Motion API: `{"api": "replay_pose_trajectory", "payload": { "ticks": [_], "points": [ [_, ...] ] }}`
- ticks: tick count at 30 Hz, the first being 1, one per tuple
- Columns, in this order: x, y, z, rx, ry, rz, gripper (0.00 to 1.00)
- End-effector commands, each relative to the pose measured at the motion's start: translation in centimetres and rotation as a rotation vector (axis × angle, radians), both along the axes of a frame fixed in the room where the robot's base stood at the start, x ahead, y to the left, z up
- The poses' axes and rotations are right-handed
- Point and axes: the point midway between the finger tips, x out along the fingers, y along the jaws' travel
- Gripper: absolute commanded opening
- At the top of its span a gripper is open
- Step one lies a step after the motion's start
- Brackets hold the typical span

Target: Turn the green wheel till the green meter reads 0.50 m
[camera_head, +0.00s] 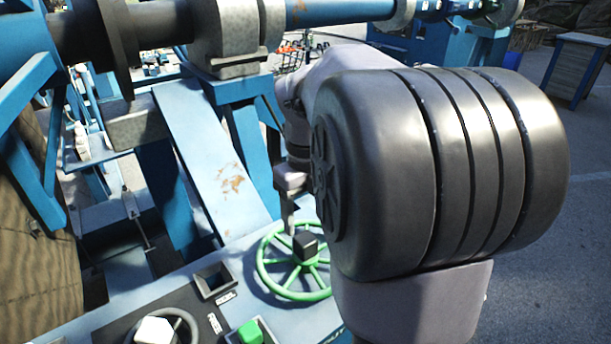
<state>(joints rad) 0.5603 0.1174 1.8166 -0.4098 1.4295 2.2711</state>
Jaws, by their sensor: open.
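The green wheel (268,281) lies on the blue control panel at the lower middle, with green spokes and a dark square block (306,246) at its hub. My gripper (289,224) points down at the far left part of the wheel, beside the hub block. Its fingers look thin from here and seem empty. I cannot tell whether a finger touches the rim or a spoke. My own large arm joint hides the area right of the wheel. No green meter reading can be made out.
A dark square frame (213,281) stands left of the wheel. A green block (250,332) and a white block (155,330) on a grey wheel (188,325) are near the panel's front. Blue beams (215,165) rise behind. Open ground (560,230) lies at the right.

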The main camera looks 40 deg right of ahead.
Motion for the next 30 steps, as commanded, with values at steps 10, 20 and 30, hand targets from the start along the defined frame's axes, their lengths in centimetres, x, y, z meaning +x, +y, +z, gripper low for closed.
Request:
{"api": "replay_pose_trajectory", "payload": {
  "ticks": [10, 20, 30],
  "points": [
    [0.0, 0.0, 9.3, 0.0, -0.001, 0.0, 0.62],
    [0.0, 0.0, 10.0, 0.0, 0.0, -0.001, 0.62],
    [0.0, 0.0, 10.0, 0.0, 0.0, 0.0, 0.62]
  ]
}}
